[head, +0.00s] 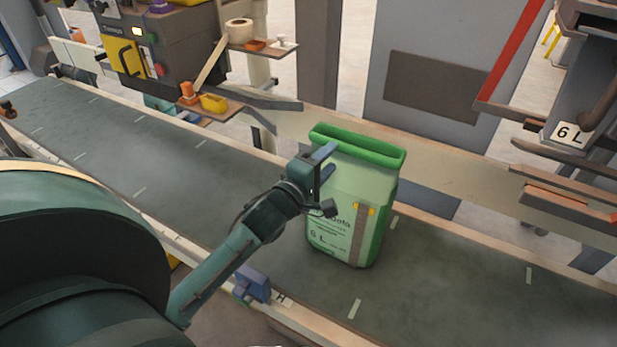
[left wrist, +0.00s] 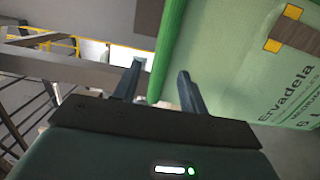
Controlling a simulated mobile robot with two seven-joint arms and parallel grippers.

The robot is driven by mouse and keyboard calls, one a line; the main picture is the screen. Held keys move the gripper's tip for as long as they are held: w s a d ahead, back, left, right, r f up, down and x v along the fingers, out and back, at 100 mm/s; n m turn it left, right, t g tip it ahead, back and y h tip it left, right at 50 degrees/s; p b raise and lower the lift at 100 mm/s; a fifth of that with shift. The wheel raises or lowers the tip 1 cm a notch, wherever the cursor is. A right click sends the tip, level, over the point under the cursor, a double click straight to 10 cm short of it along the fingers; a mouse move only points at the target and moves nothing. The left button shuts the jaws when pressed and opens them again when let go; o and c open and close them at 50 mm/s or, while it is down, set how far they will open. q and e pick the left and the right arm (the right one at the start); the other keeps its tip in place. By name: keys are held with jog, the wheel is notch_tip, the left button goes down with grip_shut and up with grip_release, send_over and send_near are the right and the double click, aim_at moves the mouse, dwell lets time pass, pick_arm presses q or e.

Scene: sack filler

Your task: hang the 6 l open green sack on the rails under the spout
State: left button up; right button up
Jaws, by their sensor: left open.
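The light green sack (head: 350,215) marked 6 L stands upright on the dark conveyor belt, its darker green rim (head: 375,148) open at the top. My left gripper (head: 327,181) is open at the sack's left side, near the rim. In the left wrist view the green rim (left wrist: 164,60) shows between the two spread fingers (left wrist: 160,72); I cannot tell whether they touch it. The spout unit with the 6 L sign (head: 569,135) is at the upper right, with rails (head: 555,195) below it. My right gripper is not in view.
The belt (head: 450,270) is clear to the right and left of the sack. A pale guide rail (head: 440,178) runs behind it. A machine with a yellow panel (head: 122,58) and small shelves (head: 215,108) stand at the back left. A blue fitting (head: 253,283) sits on the near edge.

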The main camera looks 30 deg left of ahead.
pick_arm(q)
jog(key=s, duration=0.9)
jog(key=s+d+f+m+g+h, duration=0.1)
jog(key=s+d+f+m+g, duration=0.2)
jog(key=s+d+f+m, duration=0.3)
jog(key=s+d+f+m+g+h, duration=0.2)
jog(key=s+d+f+m, duration=0.3)
jog(key=m, duration=0.9)
jog(key=d+f+g, duration=0.1)
jog(key=d+f, duration=0.2)
jog(key=f, duration=0.1)
jog(key=shift+s+g, duration=0.3)
jog(key=shift+s, duration=0.05)
